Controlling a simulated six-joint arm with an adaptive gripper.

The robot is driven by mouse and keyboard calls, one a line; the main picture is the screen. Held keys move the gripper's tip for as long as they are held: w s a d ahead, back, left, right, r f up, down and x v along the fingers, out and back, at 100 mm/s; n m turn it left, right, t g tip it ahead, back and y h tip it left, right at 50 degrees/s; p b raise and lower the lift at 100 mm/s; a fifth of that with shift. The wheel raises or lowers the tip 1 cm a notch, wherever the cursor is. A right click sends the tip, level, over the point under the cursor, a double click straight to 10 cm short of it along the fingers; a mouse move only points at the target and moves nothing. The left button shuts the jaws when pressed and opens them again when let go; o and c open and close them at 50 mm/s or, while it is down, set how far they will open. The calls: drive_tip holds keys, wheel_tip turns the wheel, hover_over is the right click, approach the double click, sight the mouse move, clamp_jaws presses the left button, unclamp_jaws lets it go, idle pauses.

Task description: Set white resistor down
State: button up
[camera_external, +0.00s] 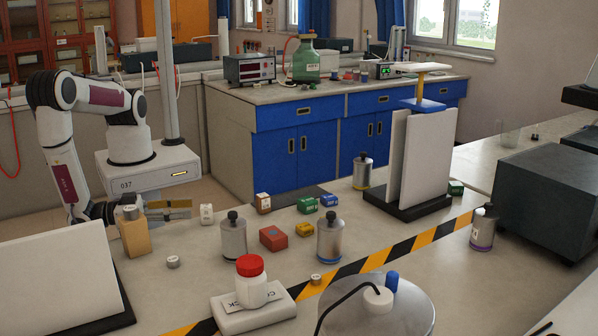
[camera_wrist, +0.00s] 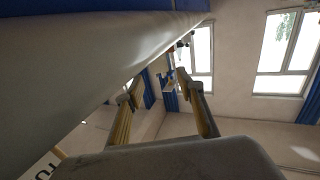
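A small white block (camera_external: 206,213), which I take to be the white resistor, stands on the bench just right of my gripper in the external view. My gripper (camera_external: 175,209) is low over the bench, pointing right, with its fingertips a short way left of the block. In the wrist view my gripper (camera_wrist: 160,92) has its two yellowish fingers spread apart, with no held object visible between them. I cannot make out the white block in the wrist view.
A tan block with a grey top (camera_external: 135,234) stands close in front of my gripper. Metal bottles (camera_external: 233,240), a red block (camera_external: 273,238) and several small coloured blocks stand to the right. A red-capped white jar (camera_external: 251,286) is nearer the front. A panel stand (camera_external: 420,165) is farther right.

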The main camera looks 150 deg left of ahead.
drive_tip(key=shift+v, duration=3.15)
